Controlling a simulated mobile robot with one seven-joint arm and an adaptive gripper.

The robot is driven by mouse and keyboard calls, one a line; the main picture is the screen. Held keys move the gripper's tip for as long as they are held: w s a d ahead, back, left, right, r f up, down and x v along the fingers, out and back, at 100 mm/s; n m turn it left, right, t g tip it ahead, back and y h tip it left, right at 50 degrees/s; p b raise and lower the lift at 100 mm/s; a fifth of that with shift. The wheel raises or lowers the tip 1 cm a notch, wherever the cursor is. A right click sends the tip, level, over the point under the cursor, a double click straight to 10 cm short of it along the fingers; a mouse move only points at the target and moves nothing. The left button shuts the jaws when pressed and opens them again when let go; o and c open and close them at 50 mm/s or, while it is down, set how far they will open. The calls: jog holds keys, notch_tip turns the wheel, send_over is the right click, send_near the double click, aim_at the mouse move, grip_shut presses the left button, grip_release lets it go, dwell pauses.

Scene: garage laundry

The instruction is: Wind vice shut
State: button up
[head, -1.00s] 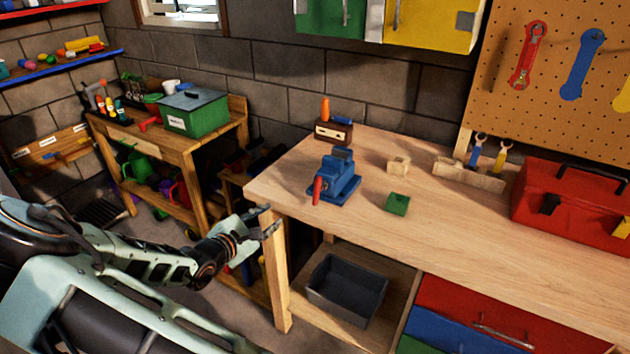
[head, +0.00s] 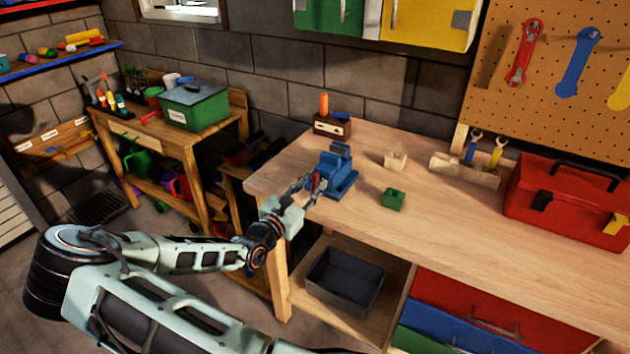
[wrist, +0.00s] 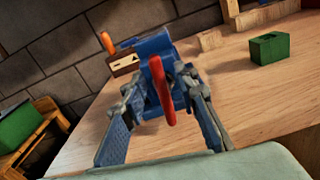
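The blue vice (head: 336,173) stands on the wooden workbench near its left end. It also shows in the wrist view (wrist: 158,48). My gripper (head: 310,186) is at the front of the vice. In the wrist view my gripper (wrist: 160,100) is open, with one finger on each side of the red handle. A gap shows between the handle and each finger. I cannot tell how far the vice jaws are apart.
On the workbench (head: 440,230) are a green block (head: 393,199), a pale wooden block (head: 395,160), a brown box with an orange-handled tool (head: 332,125) and a red toolbox (head: 570,205). A dark bin (head: 345,285) sits on the shelf below. Bare bench lies right of the vice.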

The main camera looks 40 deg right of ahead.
jog(key=shift+x, duration=0.8)
jog(key=shift+c, duration=0.7)
grip_shut()
jog(key=shift+f, duration=0.1)
